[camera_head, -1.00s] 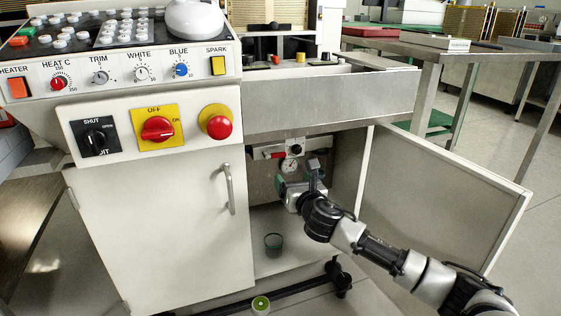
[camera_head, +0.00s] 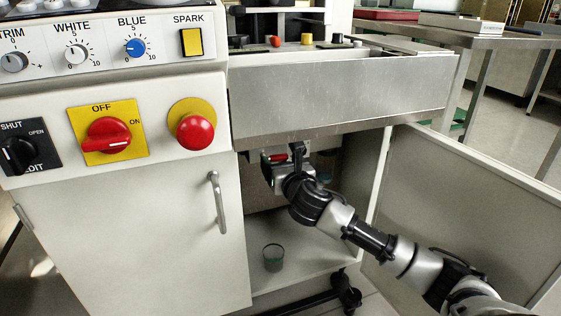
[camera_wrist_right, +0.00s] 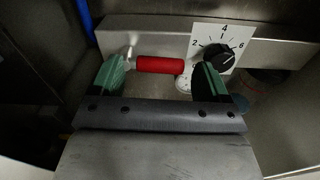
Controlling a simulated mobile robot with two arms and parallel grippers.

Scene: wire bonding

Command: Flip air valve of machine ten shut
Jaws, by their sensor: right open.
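The air valve's red handle (camera_wrist_right: 160,65) lies horizontally in the right wrist view, inside the open cabinet under the machine. Its left end meets a pale metal fitting. My right gripper (camera_wrist_right: 162,75) is open, with one green-padded finger left of the handle and the other near its right end. I cannot tell whether either finger touches it. In the head view a bit of the red handle (camera_head: 278,157) shows at my right gripper (camera_head: 271,168), which hides most of the valve. My left gripper is not in view.
A black knob on a numbered plate (camera_wrist_right: 216,56) sits right of the handle, and a white gauge (camera_wrist_right: 183,84) is partly hidden by the right finger. The cabinet door (camera_head: 460,215) stands open at right. A cup (camera_head: 273,257) stands on the cabinet floor. The drawer-like metal front (camera_head: 340,95) overhangs.

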